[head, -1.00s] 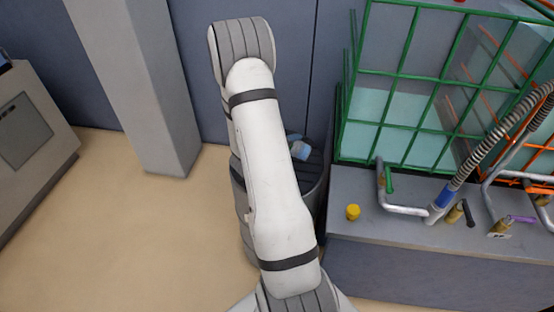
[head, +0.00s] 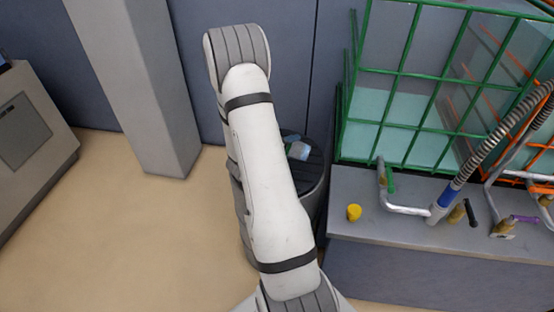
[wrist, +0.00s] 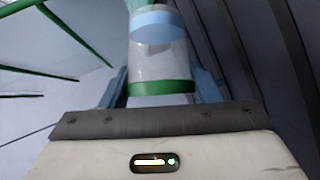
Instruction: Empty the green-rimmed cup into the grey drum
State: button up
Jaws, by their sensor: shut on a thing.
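The green-rimmed cup is clear, with its green band (wrist: 160,88) nearest me and pale blue liquid (wrist: 158,32) towards its far end in the wrist view. My gripper (wrist: 163,92) is shut on it, with a finger on either side. In the head view the cup (head: 298,150) shows as a small pale blue shape beside my forearm, over or in front of the grey drum. The dark grey drum (head: 314,178) stands on the floor, partly hidden by my arm. I cannot tell how far the cup is tilted or whether liquid is leaving it.
Right of the drum is a grey bench (head: 350,185) with a yellow cap (head: 354,212), bent pipes and a hose (head: 480,150). A green wire cage (head: 400,120) rises behind it. A grey pillar (head: 150,90) stands left. The floor at left is clear.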

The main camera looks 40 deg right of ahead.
jog(key=shift+w+a+r+n+h+p, duration=0.15)
jog(key=shift+w+a+n+h+p, duration=0.4)
jog(key=shift+p, duration=0.3)
dwell(0.5)
jog(key=shift+w+a+r+n+g+h+p, duration=0.1)
jog(key=shift+w+a+n+g+h+p, duration=0.1)
jog(key=shift+n+g+h+p, duration=0.4)
dwell(0.8)
